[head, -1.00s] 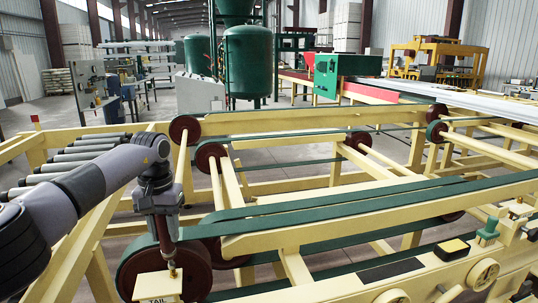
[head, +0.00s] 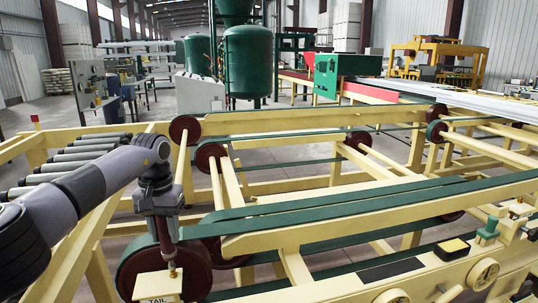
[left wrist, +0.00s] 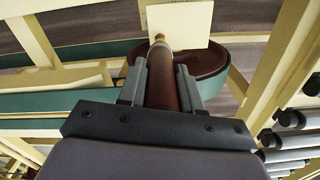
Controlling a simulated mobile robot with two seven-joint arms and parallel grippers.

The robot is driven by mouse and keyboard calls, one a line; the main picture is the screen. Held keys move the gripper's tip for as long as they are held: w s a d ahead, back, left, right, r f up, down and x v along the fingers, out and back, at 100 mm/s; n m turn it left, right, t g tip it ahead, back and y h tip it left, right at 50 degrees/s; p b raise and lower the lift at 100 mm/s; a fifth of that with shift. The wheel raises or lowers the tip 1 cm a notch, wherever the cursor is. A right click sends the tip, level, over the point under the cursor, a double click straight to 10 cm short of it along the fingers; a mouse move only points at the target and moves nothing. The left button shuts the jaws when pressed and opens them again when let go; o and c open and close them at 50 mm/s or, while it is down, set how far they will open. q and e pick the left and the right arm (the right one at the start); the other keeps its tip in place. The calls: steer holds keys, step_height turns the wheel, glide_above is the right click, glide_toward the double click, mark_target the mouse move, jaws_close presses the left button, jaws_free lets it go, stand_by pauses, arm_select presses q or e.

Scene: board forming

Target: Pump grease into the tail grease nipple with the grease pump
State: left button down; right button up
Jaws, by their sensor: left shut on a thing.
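My left gripper (head: 162,212) is shut on the grease pump (head: 166,238), a dark red cylinder pointing down. The pump also shows between the two grey fingers in the left wrist view (left wrist: 162,84). The tail grease nipple (head: 172,272) is a small brass fitting on top of a cream block labelled TAIL (head: 158,287). The pump's lower end is right at the nipple; they look in contact or nearly so. The nipple also shows beyond the pump's end in the left wrist view (left wrist: 159,39). My right gripper is not in view.
A large dark red pulley (head: 196,276) with a green belt (head: 300,213) stands just behind the block. Cream frame beams (head: 350,232) run off to the right. Grey rollers (head: 85,150) lie behind my left arm. A yellow-topped black pad (head: 453,247) sits on the right beam.

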arm_select(q)
steer(key=shift+r, duration=3.5)
steer(key=shift+f, duration=0.1)
